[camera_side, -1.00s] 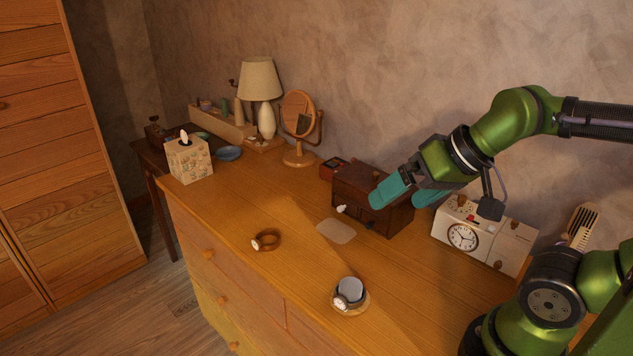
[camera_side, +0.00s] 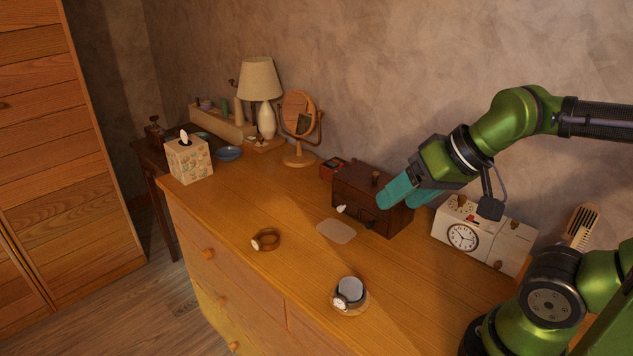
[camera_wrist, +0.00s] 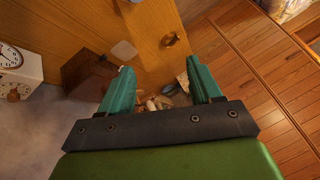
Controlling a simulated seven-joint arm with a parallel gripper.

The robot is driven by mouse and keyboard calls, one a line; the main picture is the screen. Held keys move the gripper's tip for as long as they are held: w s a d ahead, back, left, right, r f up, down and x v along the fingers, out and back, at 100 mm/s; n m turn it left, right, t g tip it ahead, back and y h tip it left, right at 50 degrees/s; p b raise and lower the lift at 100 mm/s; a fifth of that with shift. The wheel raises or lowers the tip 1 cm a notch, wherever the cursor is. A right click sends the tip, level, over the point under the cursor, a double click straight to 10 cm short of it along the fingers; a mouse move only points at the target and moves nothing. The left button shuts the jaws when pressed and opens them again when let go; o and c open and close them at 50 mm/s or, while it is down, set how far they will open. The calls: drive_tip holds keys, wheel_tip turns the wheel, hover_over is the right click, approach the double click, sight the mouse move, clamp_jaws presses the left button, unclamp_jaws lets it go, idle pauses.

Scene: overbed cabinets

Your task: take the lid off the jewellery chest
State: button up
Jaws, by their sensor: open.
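The jewellery chest (camera_side: 352,199) is a dark brown wooden box on the dresser, near the wall. Its lid (camera_side: 352,178) is on top, with a small round knob (camera_side: 375,176) showing just left of my fingers. My gripper (camera_side: 397,201), with teal fingers, overlaps the chest's right part in the side view and hides some of it; I cannot tell whether it touches. In the wrist view my gripper (camera_wrist: 160,68) is open with nothing between the fingers, and the chest (camera_wrist: 86,76) lies to the left of them.
A white clock radio (camera_side: 482,235) stands right of the chest. A small red box (camera_side: 332,168) and a round mirror (camera_side: 299,115) stand to its left.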

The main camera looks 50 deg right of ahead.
drive_tip(key=shift+c, duration=0.8)
wheel_tip(320, 180, up, 3)
drive_tip(key=n+g+h, duration=0.2)
drive_tip(key=n+g, duration=0.1)
drive_tip(key=g, duration=0.3)
hover_over(376, 173)
drive_tip(key=s, duration=0.3)
drive_tip(key=shift+n+t, duration=0.3)
drive_tip(key=w+f, duration=0.1)
drive_tip(key=f, duration=0.4)
drive_tip(key=w+f, duration=0.1)
drive_tip(key=f, duration=0.4)
drive_tip(key=w+f, duration=0.1)
drive_tip(key=f, duration=0.5)
